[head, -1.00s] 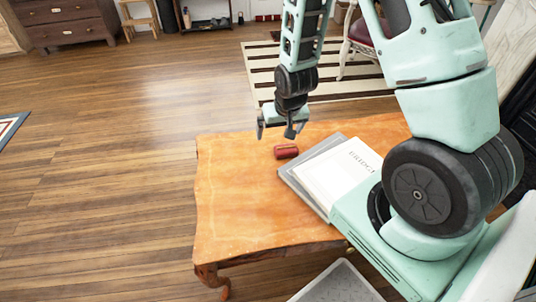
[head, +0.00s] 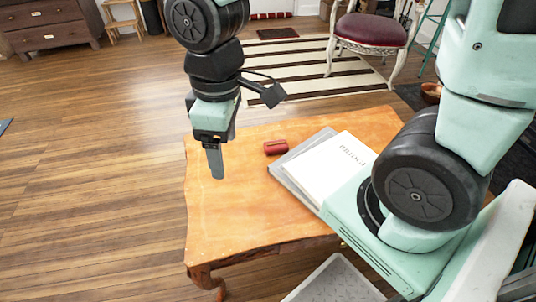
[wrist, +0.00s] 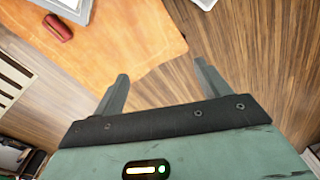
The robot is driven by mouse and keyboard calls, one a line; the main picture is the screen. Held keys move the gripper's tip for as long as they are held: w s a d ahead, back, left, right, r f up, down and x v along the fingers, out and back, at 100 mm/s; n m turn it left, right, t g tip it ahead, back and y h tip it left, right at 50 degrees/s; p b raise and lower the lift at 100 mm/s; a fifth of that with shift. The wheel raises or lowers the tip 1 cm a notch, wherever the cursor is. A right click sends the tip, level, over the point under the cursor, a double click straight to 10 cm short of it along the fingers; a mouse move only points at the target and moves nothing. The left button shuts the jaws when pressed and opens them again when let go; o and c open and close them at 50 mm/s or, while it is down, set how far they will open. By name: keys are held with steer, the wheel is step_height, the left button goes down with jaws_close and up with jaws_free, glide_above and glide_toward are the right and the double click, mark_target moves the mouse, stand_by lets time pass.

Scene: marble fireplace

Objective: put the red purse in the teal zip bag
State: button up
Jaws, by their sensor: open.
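The red purse (head: 275,147) lies on the orange wooden table (head: 235,205), close to the left corner of a grey book. It also shows at the top left of the wrist view (wrist: 59,27). My gripper (head: 215,165) is above the left part of the table, pointing down, to the left of the purse and apart from it. In the wrist view my gripper (wrist: 160,70) has its two fingers spread with nothing between them. I cannot make out a teal zip bag in either view.
A white book (head: 335,165) lies on the grey book (head: 283,172) right of the purse. The table's front left is bare. Behind are a striped rug (head: 300,75) and a red-seated chair (head: 372,30). A dark dresser (head: 45,25) stands far left. Open wooden floor lies left.

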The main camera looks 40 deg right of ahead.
steer(key=w+d+f+n+b, duration=0.2)
steer(key=w+d+f, duration=0.4)
steer(key=w+d, duration=0.5)
steer(key=n+b, duration=0.2)
glide_toward(277, 144)
steer(key=shift+t+y, duration=0.3)
steer(key=f+b, duration=0.4)
steer(key=shift+s, duration=0.4)
steer(key=shift+w+a+f+b, duration=0.15)
steer(key=shift+f+b, duration=0.4)
steer(key=shift+f, duration=0.4)
steer(key=shift+w+f+b, duration=0.2)
steer(key=shift+f+b, duration=0.3)
steer(key=shift+f, duration=0.5)
steer(key=shift+w+a+f+b, duration=0.15)
steer(key=shift+f+b, duration=0.4)
steer(key=shift+f, duration=0.4)
steer(key=shift+d, duration=0.1)
steer(key=shift+r, duration=0.1)
steer(key=shift+c, duration=0.2)
steer(key=c, duration=1.1)
